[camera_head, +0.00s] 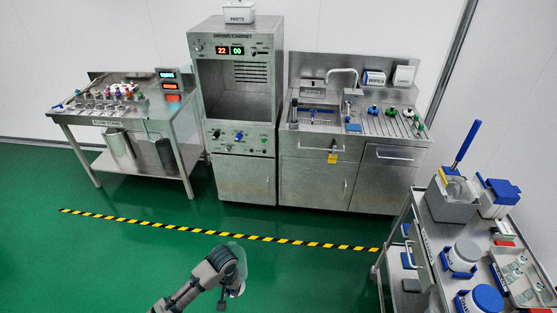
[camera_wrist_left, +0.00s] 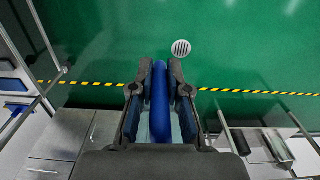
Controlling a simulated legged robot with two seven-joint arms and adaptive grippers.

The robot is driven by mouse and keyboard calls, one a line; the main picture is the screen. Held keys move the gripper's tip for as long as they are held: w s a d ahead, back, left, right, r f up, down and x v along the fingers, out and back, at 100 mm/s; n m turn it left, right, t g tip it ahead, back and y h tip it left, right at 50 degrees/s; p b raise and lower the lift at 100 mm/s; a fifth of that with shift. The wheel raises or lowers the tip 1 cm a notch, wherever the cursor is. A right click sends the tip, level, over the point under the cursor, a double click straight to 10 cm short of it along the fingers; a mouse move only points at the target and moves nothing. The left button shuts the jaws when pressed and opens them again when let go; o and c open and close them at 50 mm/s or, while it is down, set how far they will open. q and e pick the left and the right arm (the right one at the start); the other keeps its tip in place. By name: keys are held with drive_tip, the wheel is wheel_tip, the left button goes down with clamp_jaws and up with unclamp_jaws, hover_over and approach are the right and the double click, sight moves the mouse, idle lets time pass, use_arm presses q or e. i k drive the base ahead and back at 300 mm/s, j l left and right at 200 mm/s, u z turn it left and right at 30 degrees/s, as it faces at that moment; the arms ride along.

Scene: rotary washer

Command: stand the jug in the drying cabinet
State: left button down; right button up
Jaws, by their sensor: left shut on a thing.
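The drying cabinet (camera_head: 207,160) stands at the back, left of centre, with its upper compartment open to the front and looking empty. My left gripper (camera_head: 232,277) is low in the head view, out over the green floor and well in front of the cabinet. In the left wrist view my left gripper (camera_wrist_left: 157,85) is shut on the blue handle of the jug (camera_wrist_left: 160,105). The jug's clear body shows only faintly beside the gripper in the head view (camera_head: 238,250), and much of it is hidden. My right gripper is in neither view.
A steel sink unit (camera_head: 350,175) adjoins the cabinet on the right, and a flow bench (camera_head: 180,135) stands to its left. A loaded cart (camera_head: 423,235) is at the right. A yellow-black floor stripe (camera_head: 200,232) crosses clear floor before the cabinet.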

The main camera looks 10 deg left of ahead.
sight(244, 107)
drive_tip(key=i+u, duration=0.15)
drive_tip(key=i, duration=1.55)
